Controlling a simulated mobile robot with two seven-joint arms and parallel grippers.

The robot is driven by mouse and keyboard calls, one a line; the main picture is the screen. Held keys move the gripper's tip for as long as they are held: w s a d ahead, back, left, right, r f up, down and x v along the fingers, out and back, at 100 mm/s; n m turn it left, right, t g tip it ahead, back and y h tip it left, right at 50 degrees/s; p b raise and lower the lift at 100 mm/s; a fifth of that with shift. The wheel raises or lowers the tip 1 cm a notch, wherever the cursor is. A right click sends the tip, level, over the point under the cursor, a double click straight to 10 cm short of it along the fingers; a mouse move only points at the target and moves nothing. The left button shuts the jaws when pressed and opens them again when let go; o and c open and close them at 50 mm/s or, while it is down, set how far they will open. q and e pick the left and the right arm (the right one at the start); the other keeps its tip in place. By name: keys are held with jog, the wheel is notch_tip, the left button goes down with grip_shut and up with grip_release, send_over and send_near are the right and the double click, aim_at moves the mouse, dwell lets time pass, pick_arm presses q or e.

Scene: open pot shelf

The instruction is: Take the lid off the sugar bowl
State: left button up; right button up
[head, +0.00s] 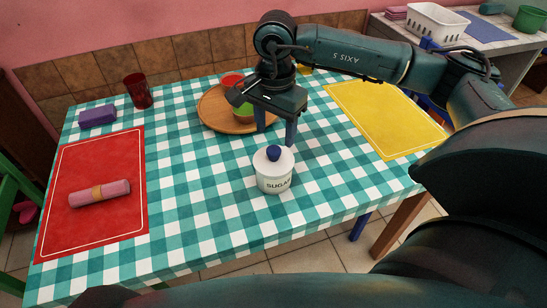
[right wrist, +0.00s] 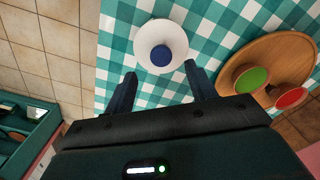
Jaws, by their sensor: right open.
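The white sugar bowl (head: 274,181) stands upright on the checked tablecloth near the table's front middle. Its white lid (head: 263,161) with a round dark blue knob (head: 273,153) sits on top. My right gripper (head: 275,136) points down just behind the bowl in the head view, apart from it. In the right wrist view the lid (right wrist: 178,44) and blue knob (right wrist: 161,55) lie just beyond the fingertips, and the right gripper (right wrist: 160,76) is open and empty. My left gripper is not in view.
Behind the right gripper is a round wooden tray (head: 212,112) with a green and a red bowl. A red placemat (head: 120,225) with a rolled napkin (head: 100,193), a purple block (head: 97,116) and a red cup (head: 138,91) are left. A yellow placemat (head: 390,115) is right. Cloth around the bowl is clear.

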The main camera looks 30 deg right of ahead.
aim_at(274, 149)
jog(key=shift+w+f, duration=0.1)
jog(key=shift+f, duration=2.55)
jog(key=c, duration=1.1)
